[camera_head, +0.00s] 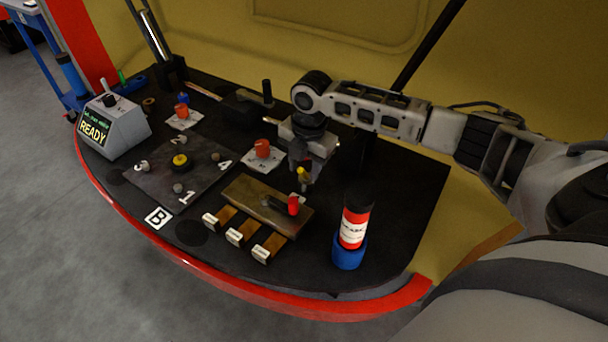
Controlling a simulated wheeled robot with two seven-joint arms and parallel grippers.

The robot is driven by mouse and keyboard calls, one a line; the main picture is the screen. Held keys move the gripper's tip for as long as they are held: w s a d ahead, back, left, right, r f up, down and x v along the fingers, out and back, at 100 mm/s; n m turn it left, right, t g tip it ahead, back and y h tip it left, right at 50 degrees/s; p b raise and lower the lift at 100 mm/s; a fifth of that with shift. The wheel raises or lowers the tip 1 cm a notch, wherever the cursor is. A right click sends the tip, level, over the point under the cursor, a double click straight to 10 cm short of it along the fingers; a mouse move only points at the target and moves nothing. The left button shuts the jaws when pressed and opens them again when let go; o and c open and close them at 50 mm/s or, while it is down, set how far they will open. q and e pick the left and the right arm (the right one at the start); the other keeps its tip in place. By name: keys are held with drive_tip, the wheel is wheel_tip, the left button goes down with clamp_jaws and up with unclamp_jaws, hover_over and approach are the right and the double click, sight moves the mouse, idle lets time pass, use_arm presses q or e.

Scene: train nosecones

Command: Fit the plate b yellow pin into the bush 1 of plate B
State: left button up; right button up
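Plate B (150,182) is a dark square plate on the left half of the table, with numbers 1 to 4 by its bushes. Bush 1 (178,188) is a small grey round piece near the white 1, and it looks empty. A yellow pin (303,175) shows directly under my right gripper (302,168), at the far right end of a brown tray (240,194). The fingers hide part of its head, so I cannot tell whether they grip it or whether the pin touches the tray. My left gripper is out of view.
A red pin (293,205) lies on the tray, with several labelled blocks (234,237) in front. A yellow knob (180,161) rises mid-plate. A READY box (125,128) stands at left.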

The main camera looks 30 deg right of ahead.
drive_tip(key=shift+f, duration=0.45)
clamp_jaws()
drive_tip(key=shift+r, duration=0.1)
